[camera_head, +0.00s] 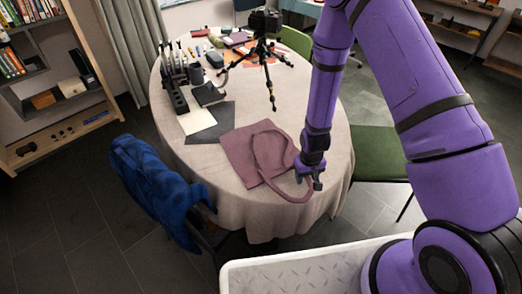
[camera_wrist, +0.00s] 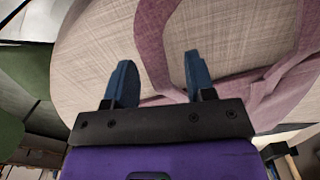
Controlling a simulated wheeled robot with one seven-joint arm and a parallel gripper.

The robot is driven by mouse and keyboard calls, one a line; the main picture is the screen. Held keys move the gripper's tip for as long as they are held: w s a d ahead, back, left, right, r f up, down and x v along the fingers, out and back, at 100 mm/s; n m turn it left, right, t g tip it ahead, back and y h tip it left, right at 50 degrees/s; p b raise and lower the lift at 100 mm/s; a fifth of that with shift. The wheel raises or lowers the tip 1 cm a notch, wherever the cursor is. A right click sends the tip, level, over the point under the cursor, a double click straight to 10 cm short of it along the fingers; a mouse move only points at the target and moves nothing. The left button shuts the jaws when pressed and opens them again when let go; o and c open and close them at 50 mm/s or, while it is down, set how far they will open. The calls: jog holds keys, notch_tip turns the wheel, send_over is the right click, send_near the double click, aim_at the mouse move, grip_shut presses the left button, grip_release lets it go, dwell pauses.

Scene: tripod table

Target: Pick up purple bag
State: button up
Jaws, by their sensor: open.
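The purple bag (camera_head: 240,152) is a mauve cloth tote lying flat near the front edge of the oval table (camera_head: 185,62). Its looped handle (camera_head: 289,201) spreads to the right and front, beside my gripper (camera_head: 313,182). In the wrist view, my gripper (camera_wrist: 155,78) has its two blue fingers apart. A strip of the bag's handle (camera_wrist: 157,40) passes between the fingers in the picture. More of the bag (camera_wrist: 270,100) shows to the right. I cannot tell whether the fingers touch the cloth.
A black tripod (camera_head: 265,70) stands behind the bag. A dark sheet (camera_head: 212,122) lies left of it. A blue jacket (camera_head: 155,185) hangs on a chair at the front left. A green chair (camera_head: 380,153) stands at the right, and a white tray (camera_head: 300,272) is in front.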

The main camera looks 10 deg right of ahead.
jog(key=shift+f, duration=0.2)
jog(key=shift+c, duration=0.5)
grip_shut()
jog(key=shift+r, duration=0.1)
